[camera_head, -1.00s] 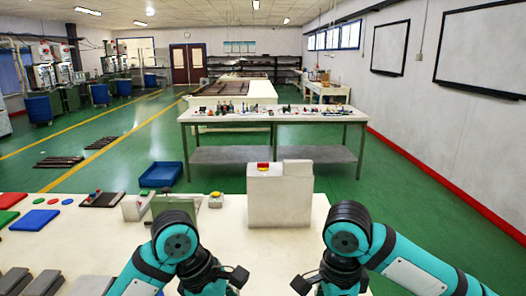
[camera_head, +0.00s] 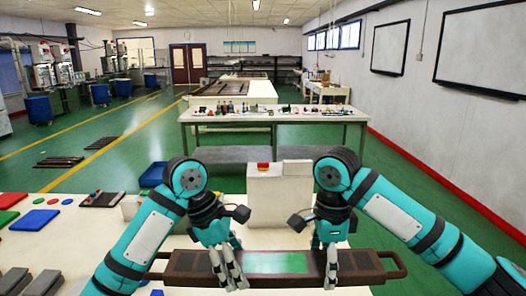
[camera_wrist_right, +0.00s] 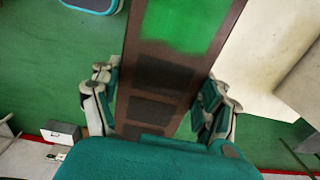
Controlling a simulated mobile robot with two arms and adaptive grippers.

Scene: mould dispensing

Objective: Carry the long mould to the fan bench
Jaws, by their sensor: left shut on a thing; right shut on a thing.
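The long mould (camera_head: 206,265) is a brown bar-shaped frame with a green panel in its middle and a loop handle at each end. It lies crosswise at the bottom of the head view. My left gripper (camera_head: 229,278) is shut on its left part, and my right gripper (camera_head: 331,275) is shut on its right part. In the right wrist view the mould (camera_wrist_right: 155,108) runs between the two fingers of my right gripper (camera_wrist_right: 158,108), with dark recessed panels and the green panel showing. I cannot pick out for certain which bench is the fan bench.
The white worktable (camera_head: 60,250) in front of me holds coloured plates and grey blocks at left. A white box with a red button (camera_head: 265,185) stands at its far edge. Beyond it a bench (camera_head: 270,115) carries several small items.

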